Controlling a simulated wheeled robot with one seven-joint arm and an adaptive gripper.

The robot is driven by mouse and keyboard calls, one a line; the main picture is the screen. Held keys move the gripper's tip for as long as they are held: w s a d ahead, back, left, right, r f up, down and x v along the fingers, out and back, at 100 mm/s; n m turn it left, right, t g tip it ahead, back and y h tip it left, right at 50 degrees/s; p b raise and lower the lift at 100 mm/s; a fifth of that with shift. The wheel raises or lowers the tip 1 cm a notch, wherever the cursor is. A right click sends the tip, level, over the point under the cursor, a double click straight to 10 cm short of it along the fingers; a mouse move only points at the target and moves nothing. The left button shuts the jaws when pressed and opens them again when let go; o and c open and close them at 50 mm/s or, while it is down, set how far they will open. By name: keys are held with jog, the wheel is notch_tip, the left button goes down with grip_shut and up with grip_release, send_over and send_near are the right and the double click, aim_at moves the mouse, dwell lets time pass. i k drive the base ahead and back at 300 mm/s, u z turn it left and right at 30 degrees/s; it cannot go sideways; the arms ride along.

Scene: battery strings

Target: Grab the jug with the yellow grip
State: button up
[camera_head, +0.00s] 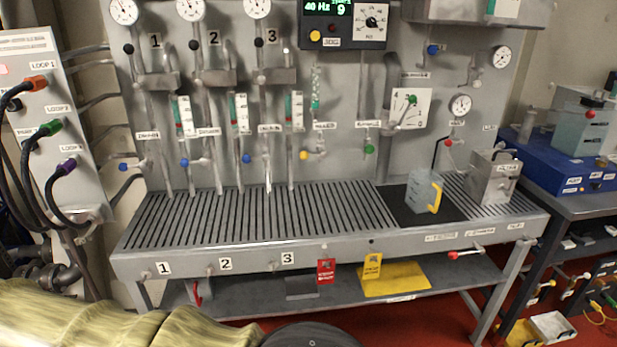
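The jug (420,190) is a translucent grey-blue container with a yellow grip (435,196) on its right side. It stands upright on a dark mat (398,212) at the right part of the slatted bench. My gripper does not show in the head view, so its state and its distance from the jug cannot be seen.
The slatted bench (250,220) is mostly clear left of the jug. A metal box (492,180) stands right of it. Pipes, valves and gauges cover the panel behind. A lower shelf holds a yellow tray (398,279). A blue unit (568,165) sits on the right table.

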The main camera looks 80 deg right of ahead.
aim_at(423, 192)
jog(key=z, duration=2.55)
jog(key=i, duration=0.4)
jog(key=z, duration=0.2)
